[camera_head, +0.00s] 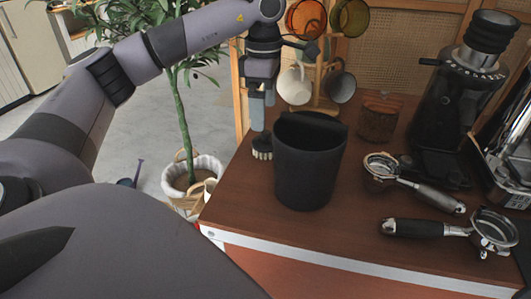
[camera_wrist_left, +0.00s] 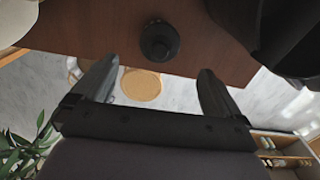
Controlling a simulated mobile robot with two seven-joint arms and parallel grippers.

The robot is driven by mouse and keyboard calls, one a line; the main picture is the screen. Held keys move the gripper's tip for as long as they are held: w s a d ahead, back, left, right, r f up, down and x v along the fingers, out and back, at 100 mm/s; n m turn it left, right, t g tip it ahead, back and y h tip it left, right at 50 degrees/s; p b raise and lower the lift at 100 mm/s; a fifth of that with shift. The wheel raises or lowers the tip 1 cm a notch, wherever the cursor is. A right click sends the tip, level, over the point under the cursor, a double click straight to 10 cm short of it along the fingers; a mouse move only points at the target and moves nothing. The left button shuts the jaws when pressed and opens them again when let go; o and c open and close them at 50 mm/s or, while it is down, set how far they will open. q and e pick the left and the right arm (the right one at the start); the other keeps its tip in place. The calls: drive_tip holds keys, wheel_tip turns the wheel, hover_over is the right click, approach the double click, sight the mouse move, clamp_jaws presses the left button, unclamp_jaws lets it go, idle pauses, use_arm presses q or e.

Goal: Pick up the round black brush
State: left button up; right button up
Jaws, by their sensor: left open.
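The round black brush stands on the brown cart top. In the head view its pale bristles (camera_head: 262,153) show just left of the black bin, and its upper part is mostly hidden by my left gripper (camera_head: 259,112). In the left wrist view the round black brush (camera_wrist_left: 160,41) is seen from above, whole, near the top middle. There my left gripper (camera_wrist_left: 160,66) is open and empty, with its fingers spread wide apart. The brush appears beyond the fingertips, not between them. My right gripper is in neither view.
A black bin (camera_head: 308,165) stands right beside the brush. A cup rack with a white mug (camera_head: 294,86) is behind. Portafilters (camera_head: 415,228) and a grinder (camera_head: 455,90) are to the right. The cart edge and a potted plant (camera_head: 180,115) are left.

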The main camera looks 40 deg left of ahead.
sight(266, 131)
use_arm(q)
wheel_tip(266, 131, down, 7)
drive_tip(key=shift+w+d+f, duration=0.1)
idle(0.3)
drive_tip(key=c, duration=1.2)
